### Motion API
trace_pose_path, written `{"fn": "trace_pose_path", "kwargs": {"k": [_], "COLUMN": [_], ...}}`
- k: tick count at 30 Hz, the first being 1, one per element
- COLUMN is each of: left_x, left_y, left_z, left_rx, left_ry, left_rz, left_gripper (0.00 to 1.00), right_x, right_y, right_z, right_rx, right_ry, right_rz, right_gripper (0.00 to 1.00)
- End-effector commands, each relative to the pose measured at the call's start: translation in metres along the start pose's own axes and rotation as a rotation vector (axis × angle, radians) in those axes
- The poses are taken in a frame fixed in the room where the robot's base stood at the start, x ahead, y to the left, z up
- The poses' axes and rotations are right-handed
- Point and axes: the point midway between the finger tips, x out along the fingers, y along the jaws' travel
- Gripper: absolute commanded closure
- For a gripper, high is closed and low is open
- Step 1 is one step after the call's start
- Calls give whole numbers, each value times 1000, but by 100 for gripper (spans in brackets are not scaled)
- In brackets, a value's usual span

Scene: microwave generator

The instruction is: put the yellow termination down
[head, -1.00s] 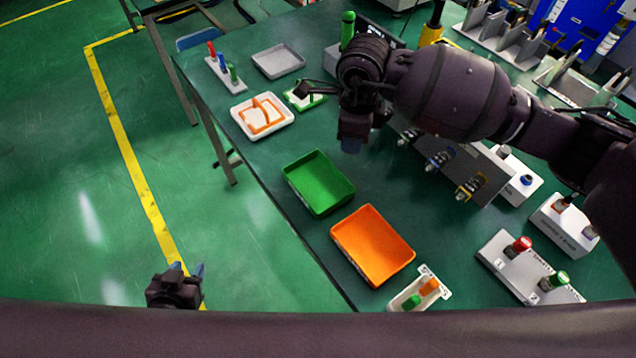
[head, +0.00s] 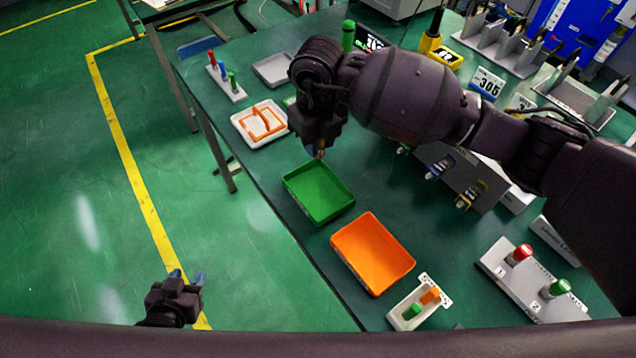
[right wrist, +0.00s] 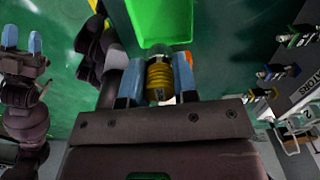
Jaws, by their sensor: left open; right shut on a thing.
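My right gripper (head: 318,150) is shut on the yellow termination. In the right wrist view, the ribbed yellow termination (right wrist: 160,78) sits between the blue fingertips of the right gripper (right wrist: 158,85). In the head view the gripper hides most of it. The gripper is over the table by the back-left edge of the empty green tray (head: 318,192), which also shows ahead of the fingers in the wrist view (right wrist: 160,22). My left gripper (head: 187,280) is open and empty, over the floor left of the table.
An empty orange tray (head: 372,254) lies in front of the green one. A white tray (head: 244,130) with an orange frame and a grey tray (head: 273,69) are behind. A rack (head: 465,180) with several connectors stands right. A two-post stand (head: 535,275) is front right.

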Motion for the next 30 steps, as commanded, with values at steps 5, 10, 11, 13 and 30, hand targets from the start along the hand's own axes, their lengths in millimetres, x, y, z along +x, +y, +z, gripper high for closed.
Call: {"fn": "trace_pose_path", "kwargs": {"k": [5,10,11,13,30], "left_x": [2,4,4,4,8], "left_y": [1,1,1,1,2], "left_z": [5,9,10,11,20], "left_rx": [0,0,0,0,0], "left_ry": [-5,-9,-10,-11,-22], "left_rz": [1,1,1,1,2], "left_gripper": [57,57,57,57,57], "right_x": [41,76,81,90,142], "right_y": [0,0,0,0,0], "right_z": [0,0,0,0,0], "right_rx": [1,1,1,-1,-1], "right_ry": [2,2,2,0,-1], "right_rz": [3,2,2,2,1], "right_gripper": [100,100,100,100,100]}}
